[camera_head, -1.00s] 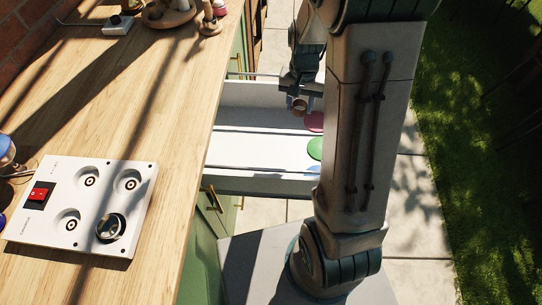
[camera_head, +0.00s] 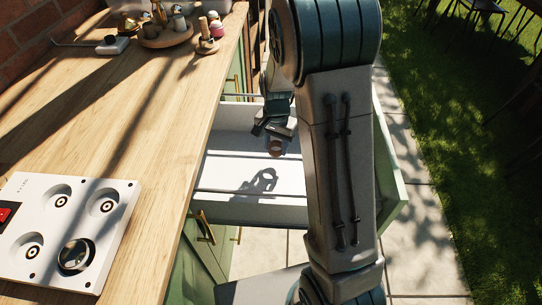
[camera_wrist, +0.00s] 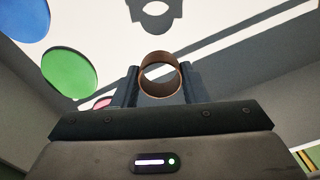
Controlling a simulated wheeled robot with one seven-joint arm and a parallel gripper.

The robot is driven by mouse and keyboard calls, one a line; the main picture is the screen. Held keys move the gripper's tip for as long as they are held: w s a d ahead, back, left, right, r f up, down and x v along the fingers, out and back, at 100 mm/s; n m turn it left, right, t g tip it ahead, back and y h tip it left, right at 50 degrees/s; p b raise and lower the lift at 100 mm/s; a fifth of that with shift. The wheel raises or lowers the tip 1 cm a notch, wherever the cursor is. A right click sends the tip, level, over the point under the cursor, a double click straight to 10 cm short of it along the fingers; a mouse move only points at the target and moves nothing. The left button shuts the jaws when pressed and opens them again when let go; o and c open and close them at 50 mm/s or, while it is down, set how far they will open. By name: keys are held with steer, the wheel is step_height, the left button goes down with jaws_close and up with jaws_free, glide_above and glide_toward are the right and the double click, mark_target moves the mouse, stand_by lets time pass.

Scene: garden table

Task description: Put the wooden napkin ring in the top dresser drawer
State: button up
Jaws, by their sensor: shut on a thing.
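The wooden napkin ring (camera_wrist: 143,84) is a brown open ring held between the fingertips of my gripper (camera_wrist: 158,96) in the wrist view. In the head view the ring (camera_head: 275,148) hangs below my gripper (camera_head: 274,140), above the open drawer (camera_head: 255,214). The drawer has a white floor and green outer sides. The shadow of my gripper and the ring falls on the drawer floor, apart from the ring. My arm hides the right part of the drawer in the head view.
Coloured discs, blue (camera_wrist: 22,17), green (camera_wrist: 68,73) and pink, lie on the drawer floor in the wrist view. A white panel with round recesses (camera_head: 120,190) lies on the wooden counter (camera_head: 130,110). A round tray with small items (camera_head: 165,38) stands at its far end.

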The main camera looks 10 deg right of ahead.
mark_target(271, 161)
steer(key=shift+w+a+f, duration=0.5)
steer(key=shift+a, duration=0.05)
steer(key=shift+f+b, duration=0.6)
steer(key=shift+f, duration=1.35)
steer(key=shift+f, duration=0.15)
steer(key=o, duration=0.9)
steer(key=shift+o, duration=0.2)
